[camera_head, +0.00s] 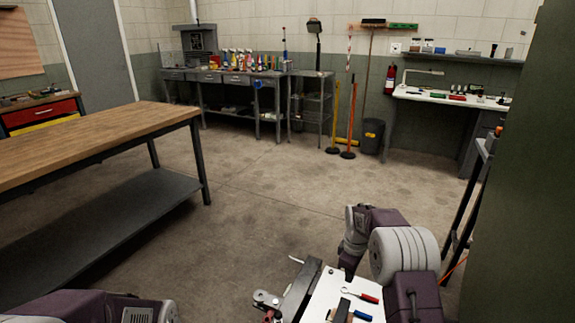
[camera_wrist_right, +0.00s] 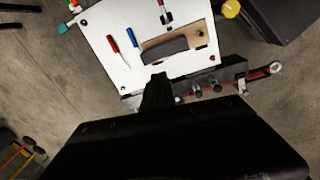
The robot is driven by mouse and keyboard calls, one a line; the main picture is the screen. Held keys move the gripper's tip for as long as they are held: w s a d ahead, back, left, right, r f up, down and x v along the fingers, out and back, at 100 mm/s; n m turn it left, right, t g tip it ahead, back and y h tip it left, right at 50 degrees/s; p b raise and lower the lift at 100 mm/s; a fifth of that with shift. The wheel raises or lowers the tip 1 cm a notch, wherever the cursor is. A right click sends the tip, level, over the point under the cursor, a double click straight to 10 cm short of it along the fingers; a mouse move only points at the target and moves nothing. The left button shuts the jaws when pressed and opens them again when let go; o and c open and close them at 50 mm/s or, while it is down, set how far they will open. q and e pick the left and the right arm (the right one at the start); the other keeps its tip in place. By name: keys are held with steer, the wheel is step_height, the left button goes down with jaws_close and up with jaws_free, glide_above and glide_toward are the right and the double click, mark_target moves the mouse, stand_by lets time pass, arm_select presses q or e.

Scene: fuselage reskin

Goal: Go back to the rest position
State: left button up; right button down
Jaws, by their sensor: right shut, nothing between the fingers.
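My right gripper (camera_wrist_right: 157,86) shows in the right wrist view as a dark body with its fingers shut and empty, over the near edge of a white tool board (camera_wrist_right: 97,44). In the head view the right arm folds down at the lower right, and its dark gripper (camera_head: 348,266) is partly hidden near the far edge of the board. I cannot tell whether it touches the board. Part of my left arm shows at the lower left; its gripper is out of view.
A red screwdriver (camera_head: 369,298), a blue-handled tool (camera_head: 362,316) and a dark-backed brush-like tool (camera_wrist_right: 166,50) lie on the board. A wooden workbench (camera_head: 100,140) stands left and a green panel (camera_head: 525,190) right. The middle floor is clear.

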steer(key=s+a+r+m, duration=0.1)
steer(key=s+a+r, duration=0.5)
steer(key=s+r, duration=0.4)
steer(key=s+f+m, duration=0.3)
steer(key=s+m, duration=0.2)
steer(key=s, duration=0.3)
steer(key=s+f+m, duration=0.4)
steer(key=s, duration=0.3)
step_height(320, 180, up, 22)
steer(key=p, duration=2.2)
steer(key=shift+a+y, duration=0.4)
steer(key=shift+a, duration=0.05)
